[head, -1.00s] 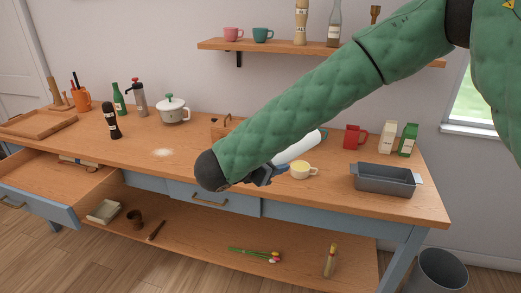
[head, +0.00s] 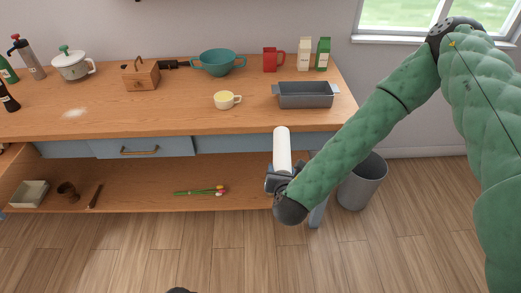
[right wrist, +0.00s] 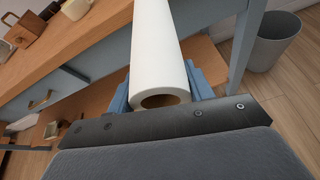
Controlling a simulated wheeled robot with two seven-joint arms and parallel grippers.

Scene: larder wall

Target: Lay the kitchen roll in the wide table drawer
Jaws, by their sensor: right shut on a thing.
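The white kitchen roll (head: 282,150) is held upright, slightly tilted, in front of the table's right part. My right gripper (head: 280,177) is shut on its lower end. In the right wrist view the roll (right wrist: 158,45) lies between the two blue fingers, its hollow end towards the camera. The open table drawer (head: 14,160) shows only in part at the left edge, far left of the gripper; its inside is mostly out of view. A blue-fronted drawer (head: 143,147) with a brass handle is closed.
A grey bin (head: 362,183) stands right of the table. The lower shelf (head: 140,185) holds small items. The floor in front is clear.

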